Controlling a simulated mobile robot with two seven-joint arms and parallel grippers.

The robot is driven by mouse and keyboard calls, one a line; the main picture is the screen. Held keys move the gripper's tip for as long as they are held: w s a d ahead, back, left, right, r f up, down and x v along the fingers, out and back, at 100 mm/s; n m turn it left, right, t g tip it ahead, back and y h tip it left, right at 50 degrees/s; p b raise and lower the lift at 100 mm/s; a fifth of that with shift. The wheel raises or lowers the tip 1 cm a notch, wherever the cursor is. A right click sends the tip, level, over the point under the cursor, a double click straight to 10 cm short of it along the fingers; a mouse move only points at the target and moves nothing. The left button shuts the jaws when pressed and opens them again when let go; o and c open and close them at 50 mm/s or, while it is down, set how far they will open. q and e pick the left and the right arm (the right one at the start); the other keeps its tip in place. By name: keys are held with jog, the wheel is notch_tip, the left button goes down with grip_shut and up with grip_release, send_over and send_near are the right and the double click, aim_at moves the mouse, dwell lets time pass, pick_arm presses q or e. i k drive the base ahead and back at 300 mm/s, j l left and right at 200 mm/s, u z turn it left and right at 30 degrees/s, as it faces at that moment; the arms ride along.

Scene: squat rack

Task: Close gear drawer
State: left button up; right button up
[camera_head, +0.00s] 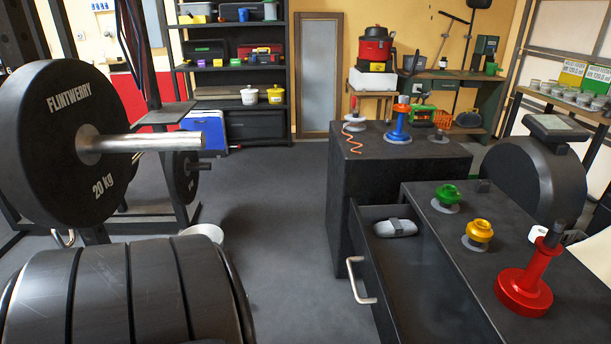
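The gear drawer (424,285) is open, pulled out to the left from under the dark cabinet top (448,228) at the lower right. Its front panel faces left and carries a silver bar handle (357,283). A grey-white object with a dark band (396,228) lies inside, towards the drawer's far end. The rest of the visible drawer floor looks bare. The drawer's near end is cut off by the bottom edge of the picture. Neither of my grippers shows in the head view.
Green (447,194), yellow (479,231) and red (524,284) items stand on the cabinet top. A second dark cabinet (385,205) stands behind the drawer. A loaded barbell (140,143) and several thick black weights (110,295) fill the left.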

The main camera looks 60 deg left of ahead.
aim_at(415, 296)
jog(key=u, duration=1.45)
